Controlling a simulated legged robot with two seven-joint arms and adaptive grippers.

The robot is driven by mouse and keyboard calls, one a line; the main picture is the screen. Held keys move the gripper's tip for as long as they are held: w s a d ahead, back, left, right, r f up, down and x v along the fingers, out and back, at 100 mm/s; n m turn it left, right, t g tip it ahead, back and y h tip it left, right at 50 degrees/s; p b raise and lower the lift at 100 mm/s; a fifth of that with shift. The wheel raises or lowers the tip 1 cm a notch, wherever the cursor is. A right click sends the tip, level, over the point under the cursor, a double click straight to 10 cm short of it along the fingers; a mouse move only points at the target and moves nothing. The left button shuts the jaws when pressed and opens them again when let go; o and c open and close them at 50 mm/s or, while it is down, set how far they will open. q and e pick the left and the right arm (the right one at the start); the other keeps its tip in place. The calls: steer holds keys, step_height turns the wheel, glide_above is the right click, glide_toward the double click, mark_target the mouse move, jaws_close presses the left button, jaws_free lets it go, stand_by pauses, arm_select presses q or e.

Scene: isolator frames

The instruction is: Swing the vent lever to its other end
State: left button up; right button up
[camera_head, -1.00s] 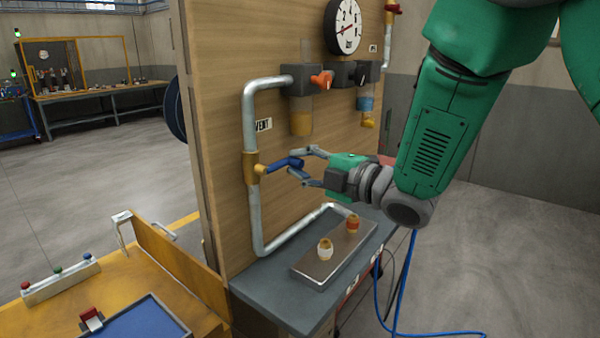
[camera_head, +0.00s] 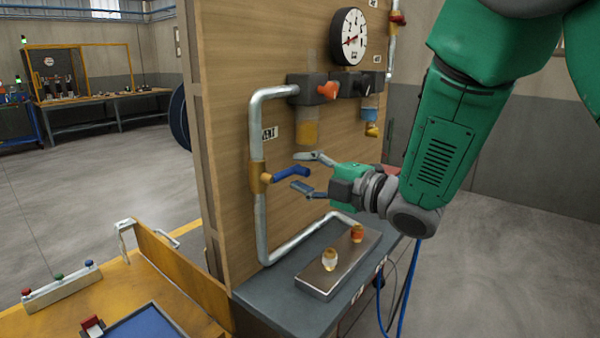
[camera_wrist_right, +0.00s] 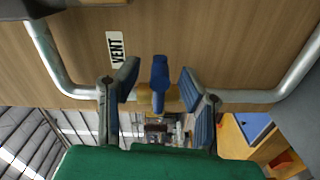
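The vent lever (camera_head: 292,173) is a blue handle on a brass valve (camera_head: 260,178) in the grey pipe on the wooden panel. In the head view it points right and slightly up. My right gripper (camera_head: 303,172) is open around the lever, with one finger above it and one below. In the right wrist view the lever (camera_wrist_right: 160,82) stands between the open fingers (camera_wrist_right: 162,85), with a visible gap on each side. My left gripper is in neither view.
A VENT label (camera_head: 269,133) is above the valve. Orange (camera_head: 327,91) and red (camera_head: 397,19) handles and a round gauge (camera_head: 349,36) are higher up. A metal block (camera_head: 340,264) with two small fittings sits on the grey shelf (camera_head: 262,300) below. Open floor lies right of the panel.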

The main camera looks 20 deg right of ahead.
steer(key=v, duration=1.1)
steer(key=shift+d, duration=0.15)
steer(key=shift+s, duration=0.1)
